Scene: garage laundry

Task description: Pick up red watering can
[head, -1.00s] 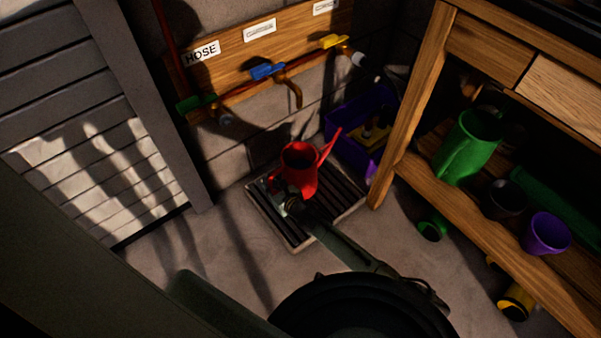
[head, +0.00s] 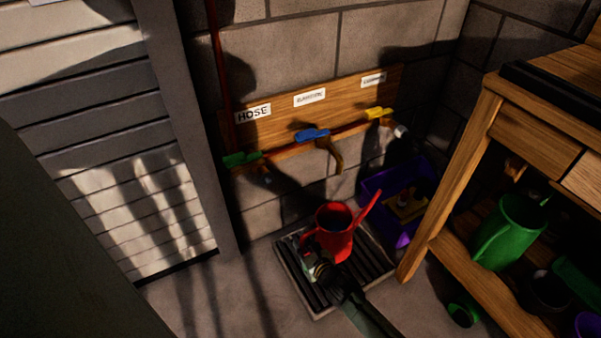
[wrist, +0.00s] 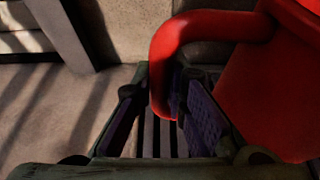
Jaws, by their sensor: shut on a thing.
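The red watering can (head: 335,243) is upright at the slatted drain grate (head: 318,312), its spout pointing up and right. I cannot tell whether its base touches the slats. My gripper (head: 313,266) is at the left front of the can and is shut on its handle. In the wrist view, the can's red body (wrist: 270,95) fills the right side. Its curved handle (wrist: 165,50) comes down between the two purple-padded fingers of my gripper (wrist: 160,108).
Behind the grate is a wall with a board (head: 290,112) and green, blue and yellow taps. A purple crate (head: 372,188) stands right behind the can. A wooden workbench (head: 455,180) with a green jug (head: 508,232) is at right. A grey slatted door (head: 140,190) is at left.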

